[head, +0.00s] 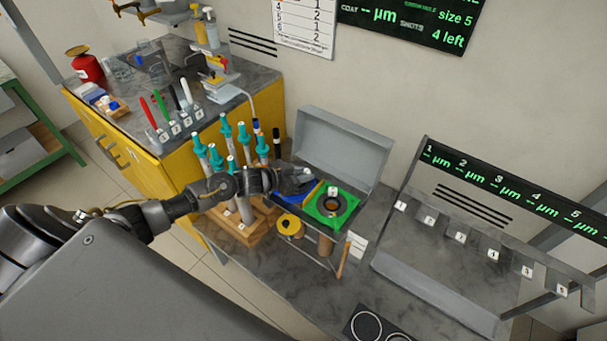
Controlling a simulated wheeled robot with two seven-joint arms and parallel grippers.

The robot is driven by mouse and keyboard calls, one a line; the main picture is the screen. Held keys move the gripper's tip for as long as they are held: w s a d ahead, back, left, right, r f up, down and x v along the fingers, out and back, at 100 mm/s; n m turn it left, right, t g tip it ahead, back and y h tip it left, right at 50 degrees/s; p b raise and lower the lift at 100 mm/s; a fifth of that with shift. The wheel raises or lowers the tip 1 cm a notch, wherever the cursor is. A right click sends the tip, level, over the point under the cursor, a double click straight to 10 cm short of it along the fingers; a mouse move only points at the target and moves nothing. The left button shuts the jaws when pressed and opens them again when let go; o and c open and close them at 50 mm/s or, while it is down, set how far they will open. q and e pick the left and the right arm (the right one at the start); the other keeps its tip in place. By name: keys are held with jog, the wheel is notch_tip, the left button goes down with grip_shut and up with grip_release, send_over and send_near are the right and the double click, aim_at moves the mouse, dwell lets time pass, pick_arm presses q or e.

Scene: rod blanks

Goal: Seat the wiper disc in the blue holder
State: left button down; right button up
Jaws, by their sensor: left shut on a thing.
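The blue holder (287,197) is on the bench beside the open grey case, partly hidden under my left gripper. My left gripper (302,182) reaches in from the left and is right over the blue holder. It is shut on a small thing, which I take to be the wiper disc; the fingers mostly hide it. I cannot tell whether the disc touches the holder. A green holder (350,211) with a dark round opening sits just right of the gripper. My right gripper is not in view.
The grey case's raised lid (345,145) stands behind the holders. Teal-capped rods (243,135) stand in a wooden rack (235,228) close to my left arm. A yellow ring-shaped piece (289,226) is in front. A numbered rack (430,290) is at right.

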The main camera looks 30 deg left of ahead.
pick_arm(q)
jog(key=c, duration=1.2)
grip_release()
jog(key=shift+s+f, duration=0.1)
jog(key=shift+f, duration=0.2)
jog(key=shift+a+r, duration=0.1)
jog(key=v, duration=1.2)
jog(key=shift+r, duration=0.1)
